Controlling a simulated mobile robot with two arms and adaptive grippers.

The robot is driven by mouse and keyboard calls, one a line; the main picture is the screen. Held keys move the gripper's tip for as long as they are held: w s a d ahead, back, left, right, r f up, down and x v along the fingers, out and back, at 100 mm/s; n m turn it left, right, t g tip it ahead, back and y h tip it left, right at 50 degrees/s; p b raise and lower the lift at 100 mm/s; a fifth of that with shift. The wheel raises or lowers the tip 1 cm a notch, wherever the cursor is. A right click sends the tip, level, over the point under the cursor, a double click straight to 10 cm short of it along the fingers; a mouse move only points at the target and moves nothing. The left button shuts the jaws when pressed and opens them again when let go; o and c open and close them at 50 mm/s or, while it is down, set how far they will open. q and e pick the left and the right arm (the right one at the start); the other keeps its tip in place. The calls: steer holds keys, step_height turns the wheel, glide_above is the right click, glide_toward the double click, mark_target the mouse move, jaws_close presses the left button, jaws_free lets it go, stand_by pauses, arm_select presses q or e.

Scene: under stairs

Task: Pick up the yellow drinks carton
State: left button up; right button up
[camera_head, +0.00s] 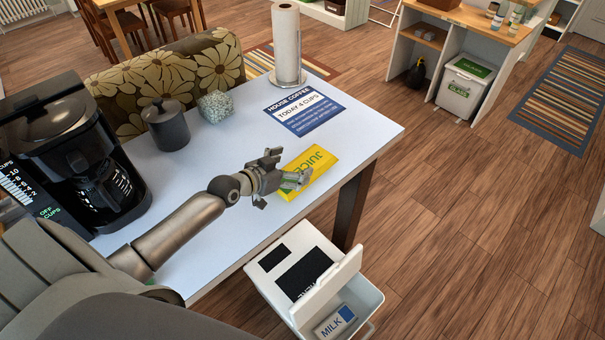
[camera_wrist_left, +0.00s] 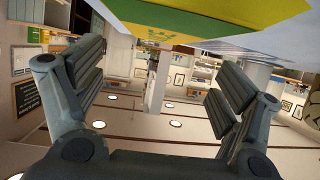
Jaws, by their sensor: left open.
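A yellow drinks carton (camera_head: 309,171) with green "JUICE" lettering lies on its side on the white table (camera_head: 226,161), near the right edge. My left gripper (camera_head: 285,180) is at the carton's near left side, its fingers partly covering the carton. In the left wrist view the gripper (camera_wrist_left: 160,95) is open with nothing between its fingers. The carton (camera_wrist_left: 200,18) shows there at the top, beyond the fingertips. I cannot tell if a finger touches it. My right gripper is not in view.
A black coffee maker (camera_head: 70,155), a dark grey canister (camera_head: 166,125), a grey sponge-like block (camera_head: 215,106), a paper towel roll (camera_head: 286,45) and a blue sign (camera_head: 304,110) are on the table. An open white bin (camera_head: 277,290) holding a milk carton (camera_head: 335,322) stands below the table's edge.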

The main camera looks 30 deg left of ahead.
mark_target(302, 169)
arm_select(q)
steer(key=x, duration=0.2)
steer(key=b+x, duration=0.1)
steer(key=shift+w+d+f, duration=0.1)
steer(key=shift+w+d, duration=0.2)
steer(key=shift+d, duration=0.05)
steer(key=shift+w, duration=0.25)
steer(key=shift+s, duration=0.1)
steer(key=c, duration=1)
steer(key=shift+c, duration=0.2)
